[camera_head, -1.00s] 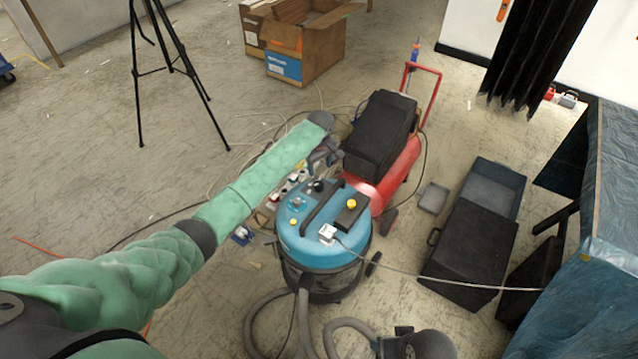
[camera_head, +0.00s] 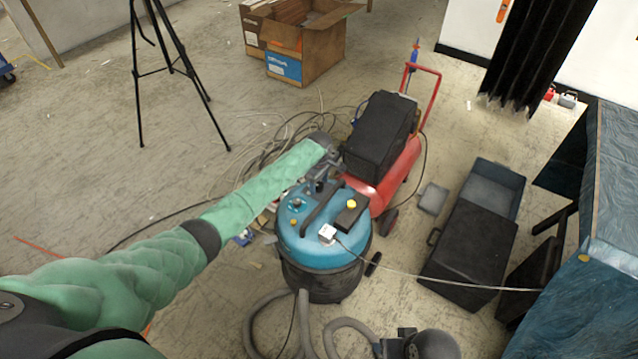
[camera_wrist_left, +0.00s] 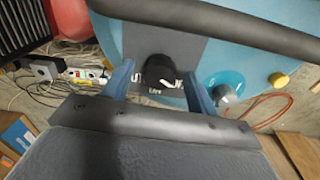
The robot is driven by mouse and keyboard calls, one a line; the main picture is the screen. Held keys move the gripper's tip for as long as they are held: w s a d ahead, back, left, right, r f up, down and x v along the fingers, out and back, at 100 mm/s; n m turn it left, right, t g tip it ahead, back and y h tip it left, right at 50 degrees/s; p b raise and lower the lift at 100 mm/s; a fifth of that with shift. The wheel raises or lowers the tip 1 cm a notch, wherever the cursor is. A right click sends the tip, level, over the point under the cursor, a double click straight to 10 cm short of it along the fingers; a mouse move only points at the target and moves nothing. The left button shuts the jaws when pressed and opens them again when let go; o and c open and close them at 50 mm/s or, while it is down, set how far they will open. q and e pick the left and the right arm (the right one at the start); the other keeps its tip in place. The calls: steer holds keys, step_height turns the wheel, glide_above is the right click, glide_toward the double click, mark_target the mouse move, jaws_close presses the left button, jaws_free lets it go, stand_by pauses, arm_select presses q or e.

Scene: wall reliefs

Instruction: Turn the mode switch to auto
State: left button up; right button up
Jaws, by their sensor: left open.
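The mode switch appears to be the black round knob (camera_wrist_left: 160,70) on a grey panel in the left wrist view. A white mark shows on its lower right; the lettering around it is partly covered. It sits on the blue lid of a vacuum-like machine (camera_head: 318,245). My left gripper (camera_head: 318,184) is over the far side of the lid. In the left wrist view its blue fingers (camera_wrist_left: 158,88) are open, one on each side of the knob; I cannot tell if they touch it. My right gripper (camera_head: 392,345) is partly in view at the bottom edge, its jaws unclear.
A black handle (camera_wrist_left: 215,22) arches over the lid close to the knob. A blue dial (camera_wrist_left: 224,92) and a yellow button (camera_wrist_left: 279,80) are beside it. A red compressor (camera_head: 400,165) stands behind the machine. Cables and a power strip (camera_wrist_left: 85,74) lie on the floor.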

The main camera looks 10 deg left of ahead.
arm_select(q)
steer(key=shift+f, duration=0.25)
steer(key=c, duration=1)
steer(key=shift+r, duration=0.1)
